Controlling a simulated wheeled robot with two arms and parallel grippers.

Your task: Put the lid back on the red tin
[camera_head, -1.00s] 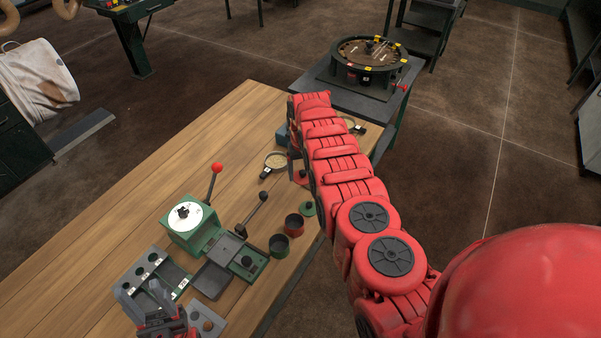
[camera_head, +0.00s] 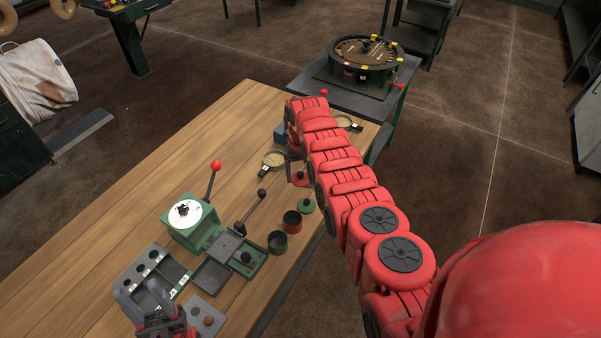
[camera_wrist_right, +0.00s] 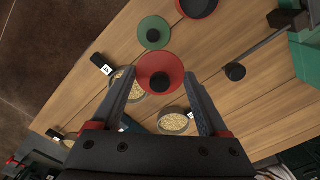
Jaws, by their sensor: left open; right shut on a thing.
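The red lid with a black knob (camera_wrist_right: 160,70) is between the fingertips of my right gripper (camera_wrist_right: 160,80), which is shut on it. In the head view the red lid (camera_head: 300,179) shows just below my right gripper (camera_head: 294,158), partly hidden by the arm. Whether it is clear of the table is hard to tell. The open red tin (camera_head: 292,220) stands near the table's right edge; part of it shows at the top of the right wrist view (camera_wrist_right: 199,6). My left gripper (camera_head: 139,292) is open and empty at the lower left, over the grey trays.
The green lid (camera_head: 307,205) lies beside the red tin, and an open green tin (camera_head: 278,242) stands nearer. A green press with a red-knobbed lever (camera_head: 190,222) and grey trays are to the left. Round dishes (camera_head: 273,160) lie farther back. The table's left side is clear.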

